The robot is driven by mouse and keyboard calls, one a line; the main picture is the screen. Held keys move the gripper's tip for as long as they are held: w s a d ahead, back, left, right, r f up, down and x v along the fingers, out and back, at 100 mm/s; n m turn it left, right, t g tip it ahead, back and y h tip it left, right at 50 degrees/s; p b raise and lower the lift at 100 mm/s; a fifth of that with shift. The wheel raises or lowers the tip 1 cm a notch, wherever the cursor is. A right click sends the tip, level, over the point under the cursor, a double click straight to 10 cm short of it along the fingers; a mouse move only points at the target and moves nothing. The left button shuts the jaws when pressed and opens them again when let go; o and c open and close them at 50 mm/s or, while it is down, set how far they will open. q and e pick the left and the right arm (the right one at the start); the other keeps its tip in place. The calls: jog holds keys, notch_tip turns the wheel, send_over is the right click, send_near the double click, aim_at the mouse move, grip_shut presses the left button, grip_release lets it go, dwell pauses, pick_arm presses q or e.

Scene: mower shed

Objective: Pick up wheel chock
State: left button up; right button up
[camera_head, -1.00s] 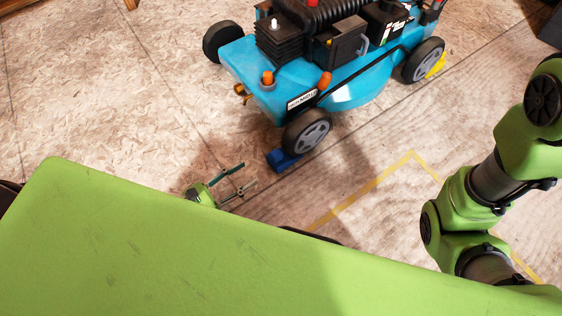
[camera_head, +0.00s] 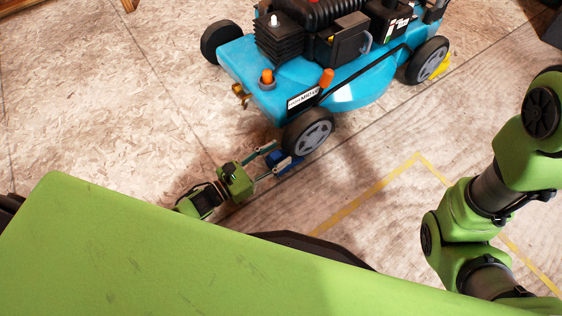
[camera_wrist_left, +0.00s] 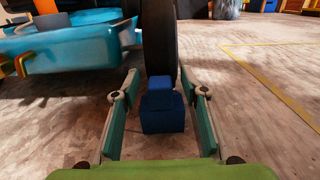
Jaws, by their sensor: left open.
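The blue wheel chock (camera_head: 283,163) sits on the floor against the mower's near front wheel (camera_head: 308,131). In the left wrist view the chock (camera_wrist_left: 162,112) is centred between my fingers, with the dark wheel (camera_wrist_left: 160,45) right behind it. My left gripper (camera_head: 274,161) is open, low over the floor, its fingers on either side of the chock. A gap shows on both sides between the fingers and the chock in the left wrist view (camera_wrist_left: 160,105). In the head view the fingers partly hide the chock. My right gripper is out of view.
The blue mower (camera_head: 330,70) stands just beyond the chock. A yellow chock-like piece (camera_head: 442,66) lies by its other near-side wheel (camera_head: 428,60). Yellow tape (camera_head: 370,193) marks the floor on the right. The floor to the left is clear.

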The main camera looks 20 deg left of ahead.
pick_arm(q)
grip_shut()
jog(key=shift+r, duration=0.1)
